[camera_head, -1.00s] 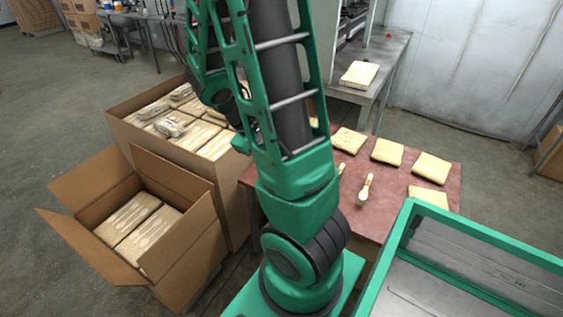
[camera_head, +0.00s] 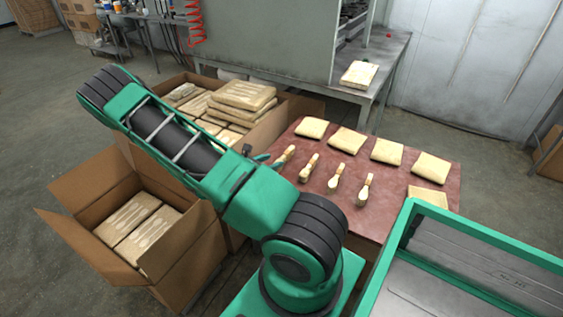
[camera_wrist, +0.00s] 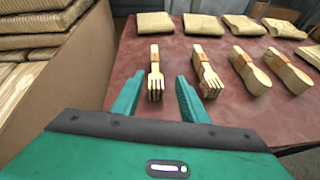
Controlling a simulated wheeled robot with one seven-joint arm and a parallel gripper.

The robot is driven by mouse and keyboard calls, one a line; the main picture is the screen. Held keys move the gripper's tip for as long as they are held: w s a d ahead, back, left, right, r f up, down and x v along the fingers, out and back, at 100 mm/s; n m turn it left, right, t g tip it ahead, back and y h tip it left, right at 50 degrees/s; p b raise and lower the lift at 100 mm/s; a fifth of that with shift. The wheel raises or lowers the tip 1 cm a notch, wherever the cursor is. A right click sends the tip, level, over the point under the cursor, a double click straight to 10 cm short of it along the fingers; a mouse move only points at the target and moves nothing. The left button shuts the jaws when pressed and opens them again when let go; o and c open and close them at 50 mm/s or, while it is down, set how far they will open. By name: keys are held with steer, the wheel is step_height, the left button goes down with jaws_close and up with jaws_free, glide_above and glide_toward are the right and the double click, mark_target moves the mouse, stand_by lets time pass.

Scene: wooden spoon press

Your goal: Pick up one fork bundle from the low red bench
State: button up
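Two pale wooden fork bundles with brown bands lie on the red bench (camera_head: 385,222), tines toward me. The left fork bundle (camera_wrist: 154,72) appears between my gripper's fingers in the wrist view and a little beyond the tips; the other fork bundle (camera_wrist: 206,72) lies just right of the right finger. In the head view the left bundle (camera_head: 287,155) and second bundle (camera_head: 309,167) are at the bench's left end. My gripper (camera_wrist: 158,90) is open and empty; in the head view it is mostly behind my arm. Two spoon bundles (camera_wrist: 249,72) (camera_wrist: 288,72) lie further right.
Several wrapped packets (camera_head: 346,140) line the bench's back and right edges. A large carton with stacked packs (camera_head: 243,95) stands close at left, its wall (camera_wrist: 88,70) near my gripper. An open carton (camera_head: 185,275) stands in front of it. A grey table (camera_head: 395,65) is behind.

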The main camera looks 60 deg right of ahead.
mark_target(282, 158)
steer(key=shift+w+d+f+n+t, duration=0.15)
steer(key=shift+w+f+n+t, duration=0.2)
steer(key=shift+f+n, duration=0.45)
steer(key=shift+d+n, duration=0.2)
steer(key=shift+n, duration=0.1)
steer(key=shift+x, duration=5.2)
steer(key=shift+r, duration=0.15)
steer(key=c, duration=1)
